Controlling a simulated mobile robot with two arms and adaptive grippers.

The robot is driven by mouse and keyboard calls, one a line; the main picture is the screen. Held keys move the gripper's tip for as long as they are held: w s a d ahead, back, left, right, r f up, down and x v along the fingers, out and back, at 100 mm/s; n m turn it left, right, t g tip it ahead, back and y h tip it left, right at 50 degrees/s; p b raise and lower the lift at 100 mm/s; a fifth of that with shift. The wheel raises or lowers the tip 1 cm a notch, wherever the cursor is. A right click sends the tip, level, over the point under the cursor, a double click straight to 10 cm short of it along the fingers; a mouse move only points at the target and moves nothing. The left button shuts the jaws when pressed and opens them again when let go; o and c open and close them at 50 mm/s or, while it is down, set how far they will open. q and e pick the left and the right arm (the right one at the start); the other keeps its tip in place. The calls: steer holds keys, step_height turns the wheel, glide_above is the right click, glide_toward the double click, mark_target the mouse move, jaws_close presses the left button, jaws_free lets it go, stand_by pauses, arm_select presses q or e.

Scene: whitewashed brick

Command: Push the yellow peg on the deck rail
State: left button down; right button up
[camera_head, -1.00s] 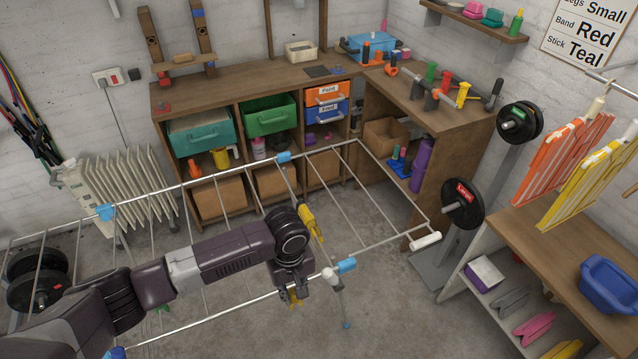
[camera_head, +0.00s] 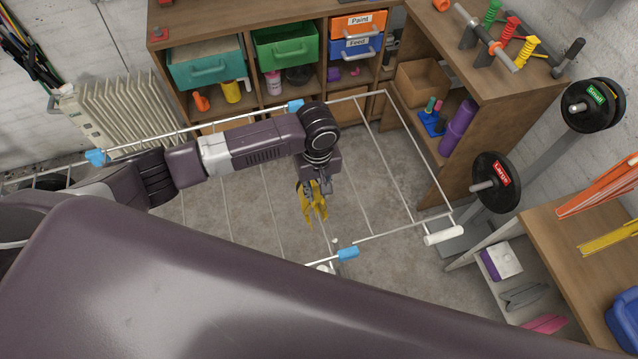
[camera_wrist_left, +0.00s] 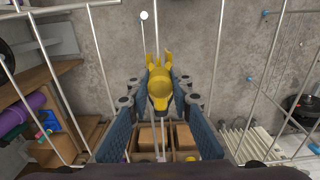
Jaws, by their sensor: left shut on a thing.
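The yellow peg (camera_head: 313,206) is in my left gripper (camera_head: 316,188), over the rack's deck. In the left wrist view the peg (camera_wrist_left: 160,86) sits between the two blue-grey fingers, its two prongs spread and pointing away from the gripper. Thin rods of the deck pass behind the prongs in that view; I cannot tell whether the peg touches one. The near deck rail (camera_head: 405,228) of the metal rack runs below and right of the gripper in the head view, apart from the peg. My right gripper is not in view.
A blue joint (camera_head: 348,254) and a white end cap (camera_head: 444,234) sit on the rack. A wooden shelf unit with a green bin (camera_head: 286,46) stands behind, a radiator (camera_head: 128,110) at left and weight plates (camera_head: 496,182) at right. My own dark body covers the lower picture.

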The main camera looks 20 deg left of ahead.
mark_target(318, 213)
arm_select(q)
steer(key=shift+w+p, duration=0.35)
steer(key=shift+p, duration=0.25)
step_height(318, 213, down, 4)
steer(key=shift+s+r+b, duration=0.15)
steer(key=shift+r+b, duration=0.05)
steer(key=shift+b, duration=0.55)
steer(key=shift+f+b, duration=0.35)
steer(key=shift+f, duration=0.6)
steer(key=shift+f, duration=0.2)
steer(key=shift+f+b, duration=1.55)
steer(key=shift+f, duration=1.2)
steer(key=c, duration=1.7)
jaws_free()
steer(key=shift+o, duration=0.2)
